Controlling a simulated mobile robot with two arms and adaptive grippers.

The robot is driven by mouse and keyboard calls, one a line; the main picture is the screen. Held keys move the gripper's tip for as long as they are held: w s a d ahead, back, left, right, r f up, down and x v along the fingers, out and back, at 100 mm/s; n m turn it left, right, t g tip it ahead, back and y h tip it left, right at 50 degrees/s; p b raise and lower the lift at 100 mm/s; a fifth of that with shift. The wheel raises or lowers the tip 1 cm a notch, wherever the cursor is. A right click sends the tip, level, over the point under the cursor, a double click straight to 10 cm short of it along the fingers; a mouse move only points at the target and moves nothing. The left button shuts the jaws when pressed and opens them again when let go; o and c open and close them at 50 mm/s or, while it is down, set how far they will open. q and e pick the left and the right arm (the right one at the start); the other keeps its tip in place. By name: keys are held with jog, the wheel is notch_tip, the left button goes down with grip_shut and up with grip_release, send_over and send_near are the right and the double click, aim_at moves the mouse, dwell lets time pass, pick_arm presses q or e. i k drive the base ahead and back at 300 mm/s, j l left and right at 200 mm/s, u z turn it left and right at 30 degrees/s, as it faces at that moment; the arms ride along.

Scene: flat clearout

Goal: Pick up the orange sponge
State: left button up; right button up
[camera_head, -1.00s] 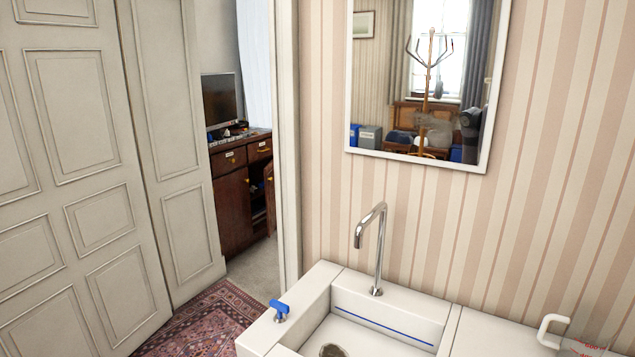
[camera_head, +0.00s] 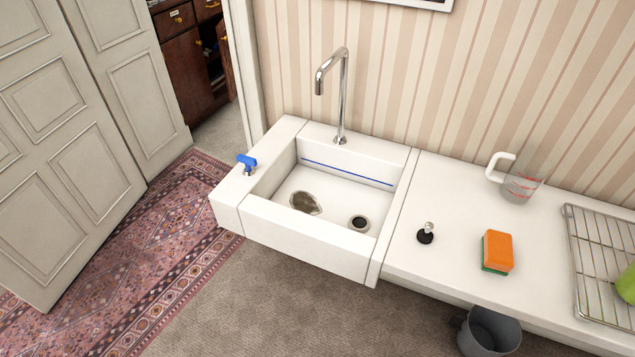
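The orange sponge (camera_head: 498,250) lies on the white counter (camera_head: 440,195) to the right of the sink. It has a green layer along its lower left side. Nothing covers it. Neither of my grippers shows in the head view.
Left of the sponge is a small black plug (camera_head: 426,235). A measuring jug (camera_head: 520,184) stands behind it, and a wire rack (camera_head: 603,255) with a green item (camera_head: 627,284) is to its right. The sink (camera_head: 330,190) has a tall tap (camera_head: 342,100). A grey bin (camera_head: 488,333) stands below the counter.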

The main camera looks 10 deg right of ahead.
aim_at(497, 257)
jog(key=z, duration=1.55)
